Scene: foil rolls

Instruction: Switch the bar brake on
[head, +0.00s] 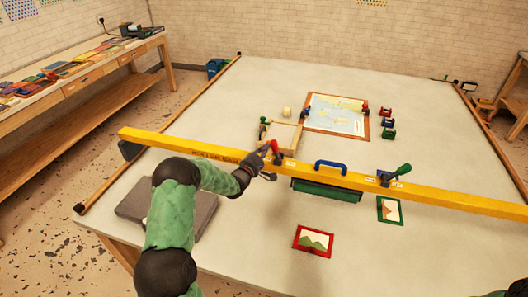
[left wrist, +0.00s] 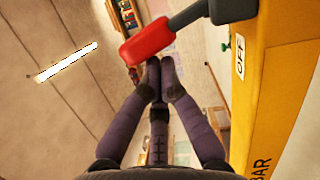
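A long yellow bar (head: 225,153) spans the table. A lever with a red handle (head: 274,146) stands on it, left of the blue grip (head: 330,167). In the left wrist view the red handle (left wrist: 148,41) sits on a grey shaft, beside an OFF label (left wrist: 240,57) on the yellow bar (left wrist: 270,90). My left gripper (head: 268,152) is at this lever. In the left wrist view its fingertips (left wrist: 160,62) are together, right by the red handle, with nothing seen between them; contact is unclear. My right gripper is out of view.
A green-handled lever (head: 396,173) stands on the bar further right. Framed pictures (head: 314,240) and a map (head: 336,114) lie on the pale table. A grey slab (head: 130,207) lies at front left.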

